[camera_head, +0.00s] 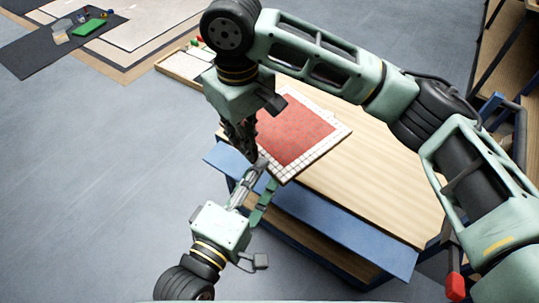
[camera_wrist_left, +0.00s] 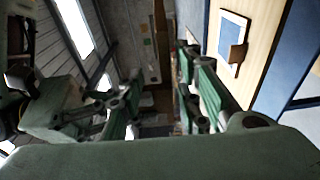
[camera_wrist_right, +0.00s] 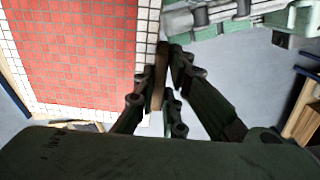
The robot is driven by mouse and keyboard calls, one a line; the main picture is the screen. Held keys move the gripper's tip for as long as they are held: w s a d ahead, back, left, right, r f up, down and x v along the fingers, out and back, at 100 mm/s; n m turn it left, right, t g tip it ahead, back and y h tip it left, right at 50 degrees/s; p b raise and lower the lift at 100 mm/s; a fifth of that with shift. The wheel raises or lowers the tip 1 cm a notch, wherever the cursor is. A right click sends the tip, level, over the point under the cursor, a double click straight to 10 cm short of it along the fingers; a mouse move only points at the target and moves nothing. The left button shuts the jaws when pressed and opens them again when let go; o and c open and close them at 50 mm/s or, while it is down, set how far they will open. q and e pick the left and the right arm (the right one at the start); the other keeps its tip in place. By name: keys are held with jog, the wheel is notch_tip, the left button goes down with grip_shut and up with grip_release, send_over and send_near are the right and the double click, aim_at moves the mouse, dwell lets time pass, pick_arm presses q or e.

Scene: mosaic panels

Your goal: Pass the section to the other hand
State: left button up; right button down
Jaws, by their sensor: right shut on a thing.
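My right gripper (camera_head: 253,152) points down over the near left edge of the table. In the right wrist view its fingers (camera_wrist_right: 162,68) are shut on a narrow brown piece seen edge-on, which I take to be the section (camera_wrist_right: 158,90).
A shallow tray (camera_head: 181,66) is at the far table end. A dark mat with a green item (camera_head: 90,27) is on the floor, upper left. Open floor lies left.

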aim_at(281, 141)
pick_arm(q)
jog(key=x, duration=1.1)
jog(key=shift+s+f, duration=0.1)
jog(key=shift+f, duration=0.05)
jog(key=c, duration=0.7)
grip_shut()
jog(key=shift+r, duration=0.3)
pick_arm(e)
jog(key=shift+w, duration=0.1)
pick_arm(q)
jog(key=shift+r, duration=0.2)
pick_arm(e)
jog(key=c, duration=2.1)
grip_release()
pick_arm(q)
jog(key=shift+f, duration=0.15)
pick_arm(e)
jog(key=o, duration=0.4)
jog(key=shift+c, duration=0.2)
pick_arm(q)
jog(key=shift+f, duration=0.15)
